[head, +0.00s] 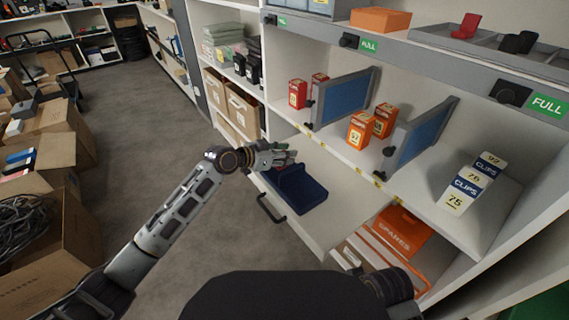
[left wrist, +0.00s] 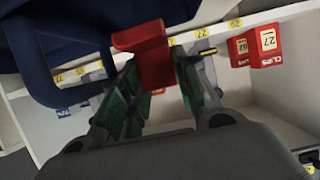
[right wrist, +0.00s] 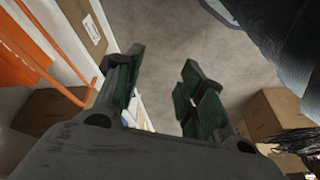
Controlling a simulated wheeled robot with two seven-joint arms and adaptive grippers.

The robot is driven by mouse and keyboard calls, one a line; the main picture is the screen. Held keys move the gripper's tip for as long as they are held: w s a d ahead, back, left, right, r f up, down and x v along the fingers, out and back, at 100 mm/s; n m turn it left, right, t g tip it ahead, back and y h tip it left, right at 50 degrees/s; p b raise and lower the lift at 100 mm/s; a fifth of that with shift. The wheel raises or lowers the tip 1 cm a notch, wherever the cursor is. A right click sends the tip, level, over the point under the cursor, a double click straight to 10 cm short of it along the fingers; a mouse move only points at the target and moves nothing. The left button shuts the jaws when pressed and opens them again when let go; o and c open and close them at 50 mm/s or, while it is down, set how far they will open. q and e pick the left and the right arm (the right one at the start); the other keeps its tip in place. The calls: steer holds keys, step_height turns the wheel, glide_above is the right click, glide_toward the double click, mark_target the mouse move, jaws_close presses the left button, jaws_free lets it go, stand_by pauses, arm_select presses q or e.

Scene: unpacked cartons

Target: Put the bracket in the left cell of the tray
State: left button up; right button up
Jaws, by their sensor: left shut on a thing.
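My left gripper (head: 289,157) is shut on a red bracket (left wrist: 150,54), which sticks out past the fingertips in the left wrist view. In the head view the fingers mostly hide the bracket. The gripper is close above a dark blue tray (head: 309,196) on the lower shelf board; the tray's dark blue rim also shows in the left wrist view (left wrist: 35,65). Its cells cannot be made out. My right gripper (right wrist: 160,85) is open and empty in the right wrist view.
Shelves hold red boxes (head: 297,94), orange boxes (head: 361,130), blue dividers (head: 345,99) and white clip boxes (head: 470,185). A grey tray (head: 435,35) above holds a red piece (head: 466,27) and a black piece. An orange bin (head: 402,231) stands low right. Cartons (head: 45,240) line the left; the floor between is clear.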

steer(key=shift+s+f, duration=0.1)
steer(key=shift+f, duration=0.05)
arm_select(q)
steer(key=shift+f, duration=0.65)
steer(key=shift+f+b, duration=0.55)
steer(key=shift+f, duration=0.6)
arm_select(e)
steer(key=shift+a+f, duration=0.2)
steer(key=shift+f, duration=0.3)
steer(key=shift+a+f, duration=0.15)
steer(key=shift+f, duration=0.35)
arm_select(q)
steer(key=shift+f, duration=0.2)
steer(key=o, duration=0.8)
arm_select(e)
steer(key=shift+a+y, duration=0.1)
steer(key=shift+y, duration=0.2)
